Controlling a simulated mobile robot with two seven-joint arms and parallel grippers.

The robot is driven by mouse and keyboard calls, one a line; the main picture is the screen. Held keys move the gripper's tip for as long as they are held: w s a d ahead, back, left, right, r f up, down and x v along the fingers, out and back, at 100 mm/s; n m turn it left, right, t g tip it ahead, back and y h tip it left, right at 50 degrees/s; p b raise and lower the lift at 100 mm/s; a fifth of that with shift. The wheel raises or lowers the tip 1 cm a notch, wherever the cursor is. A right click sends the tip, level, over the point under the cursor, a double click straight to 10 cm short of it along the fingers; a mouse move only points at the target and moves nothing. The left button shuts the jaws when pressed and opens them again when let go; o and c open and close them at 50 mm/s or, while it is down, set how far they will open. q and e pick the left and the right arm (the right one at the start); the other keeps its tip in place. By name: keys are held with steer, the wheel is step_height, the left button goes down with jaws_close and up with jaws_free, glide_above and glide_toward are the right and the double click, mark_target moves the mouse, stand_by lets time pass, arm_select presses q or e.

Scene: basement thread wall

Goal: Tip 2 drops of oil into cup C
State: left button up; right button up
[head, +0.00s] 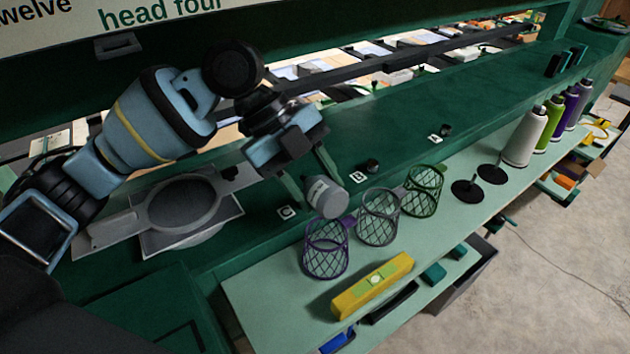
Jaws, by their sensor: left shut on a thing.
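My left gripper (309,180) comes in from the left and is shut on a small grey can (326,197) with a pale label. The can is tilted and hangs just above the purple mesh cup (325,252); its lower end overlaps the cup's rim in the picture, and I cannot tell if they touch. No oil drop is visible. A grey mesh cup (378,219) and a green mesh cup (424,192) stand to the right in the same row. My right gripper is out of view.
A yellow spirit level (371,286) lies in front of the cups on the pale green shelf (265,305). Two black discs with pegs (467,191) and several thread cones (525,136) stand to the right. A grey framed mesh plate (182,205) lies under my left arm.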

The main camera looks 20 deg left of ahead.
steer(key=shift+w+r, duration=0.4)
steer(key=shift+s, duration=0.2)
arm_select(q)
steer(key=shift+p, duration=0.35)
steer(key=t+y+p, duration=0.3)
steer(key=y, duration=0.1)
steer(key=shift+s+d+r+m+p, duration=0.15)
steer(key=shift+s+d+m+p, duration=0.1)
steer(key=shift+m+p, duration=0.15)
steer(key=shift+w+f, duration=0.1)
steer(key=shift+f, duration=0.2)
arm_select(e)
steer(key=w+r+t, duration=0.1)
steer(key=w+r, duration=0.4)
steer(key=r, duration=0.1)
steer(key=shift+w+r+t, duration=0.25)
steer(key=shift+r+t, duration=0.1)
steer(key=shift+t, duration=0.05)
